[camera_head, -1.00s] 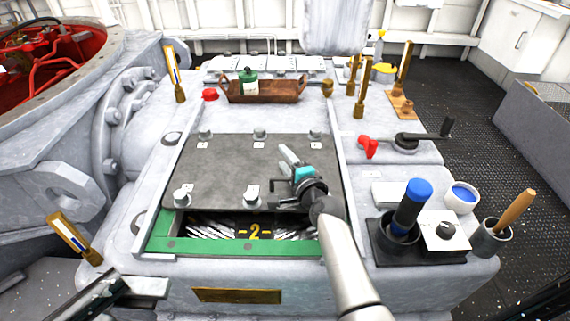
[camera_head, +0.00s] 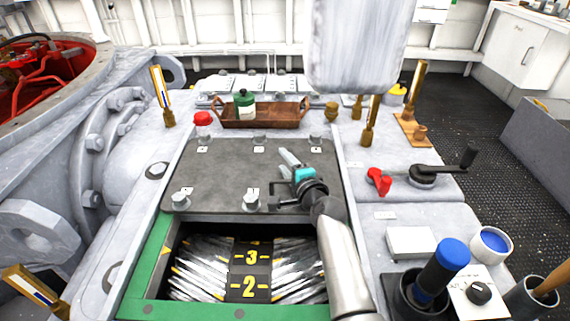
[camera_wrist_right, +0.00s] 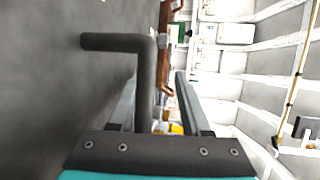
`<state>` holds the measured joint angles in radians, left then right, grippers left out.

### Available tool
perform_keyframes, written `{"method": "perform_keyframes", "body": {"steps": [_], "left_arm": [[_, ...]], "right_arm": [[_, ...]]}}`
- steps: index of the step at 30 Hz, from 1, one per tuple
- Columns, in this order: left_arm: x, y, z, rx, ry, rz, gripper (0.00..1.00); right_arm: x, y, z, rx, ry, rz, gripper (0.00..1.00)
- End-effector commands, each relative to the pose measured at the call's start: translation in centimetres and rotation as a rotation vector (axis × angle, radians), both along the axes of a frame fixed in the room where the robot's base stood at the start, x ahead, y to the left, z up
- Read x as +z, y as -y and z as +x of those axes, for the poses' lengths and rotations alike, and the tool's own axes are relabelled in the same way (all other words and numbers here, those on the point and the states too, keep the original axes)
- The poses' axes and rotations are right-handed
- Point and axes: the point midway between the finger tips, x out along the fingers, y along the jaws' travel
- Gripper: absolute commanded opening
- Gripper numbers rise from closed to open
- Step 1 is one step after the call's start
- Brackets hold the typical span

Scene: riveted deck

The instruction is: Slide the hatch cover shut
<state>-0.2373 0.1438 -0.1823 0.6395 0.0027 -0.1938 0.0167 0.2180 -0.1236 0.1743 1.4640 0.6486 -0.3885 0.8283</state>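The near part of the opening (camera_head: 205,245) is uncovered, showing a yellow "3" and "2" between shiny slanted pieces. A green frame (camera_head: 190,308) borders it. My right gripper (camera_head: 290,165) is low over the cover's right side. In the right wrist view, a dark bent bar handle (camera_wrist_right: 145,75) passes between its two fingers (camera_wrist_right: 160,85), with a gap to the right finger. My left gripper is out of view.
A brown tray (camera_head: 285,120) with a green bottle (camera_head: 244,104) lies beyond the cover. A red knob (camera_head: 203,120) stands at its far left corner. A crank (camera_head: 425,175), a blue-topped cylinder (camera_head: 440,270) and a white box (camera_head: 410,243) are on the right.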

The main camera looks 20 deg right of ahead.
Motion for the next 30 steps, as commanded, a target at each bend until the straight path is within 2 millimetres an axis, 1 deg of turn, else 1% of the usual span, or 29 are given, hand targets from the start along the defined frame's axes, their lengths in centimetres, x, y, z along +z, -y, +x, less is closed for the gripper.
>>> {"method": "perform_keyframes", "body": {"steps": [1,8,30], "left_arm": [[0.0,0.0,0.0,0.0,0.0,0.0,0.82],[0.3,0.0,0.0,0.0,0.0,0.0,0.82],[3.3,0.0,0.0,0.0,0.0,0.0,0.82]], "right_arm": [[0.1,0.7,0.0,-0.013,0.004,-0.009,0.45],[0.2,0.6,-0.3,-0.01,0.003,-0.009,0.45],[1.2,1.2,-5.4,-0.01,0.002,-0.009,0.45]]}}
